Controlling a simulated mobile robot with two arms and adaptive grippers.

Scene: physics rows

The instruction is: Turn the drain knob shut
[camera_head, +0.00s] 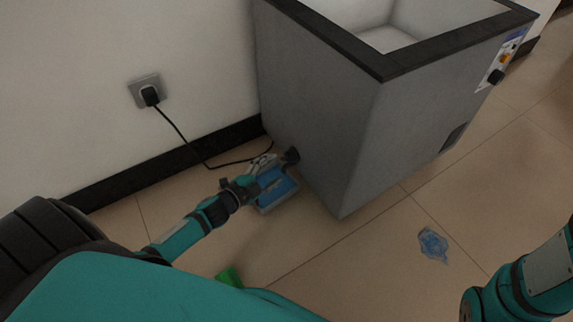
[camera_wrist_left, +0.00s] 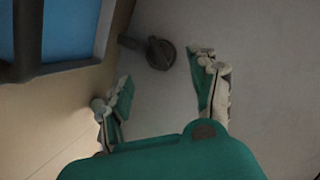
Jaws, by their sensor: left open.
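The drain knob (camera_head: 291,155) is a small dark knob low on the left side of the grey chest unit (camera_head: 325,110). In the left wrist view the knob (camera_wrist_left: 160,53) stands out from the pale side wall, with a short dark stub to its left. My left gripper (camera_head: 266,166) is just left of the knob in the head view. In the left wrist view its two fingers (camera_wrist_left: 165,70) are spread apart, with the knob ahead of the gap between them. They appear not to touch it. The right arm (camera_head: 530,280) shows at lower right; its gripper is out of view.
A shallow tray (camera_head: 282,190) with blue inside lies on the floor below the knob. A black cable (camera_head: 185,140) runs from the wall socket (camera_head: 147,92) along the floor behind. A clear bluish puddle or wrap (camera_head: 433,244) lies on the open tiles at right.

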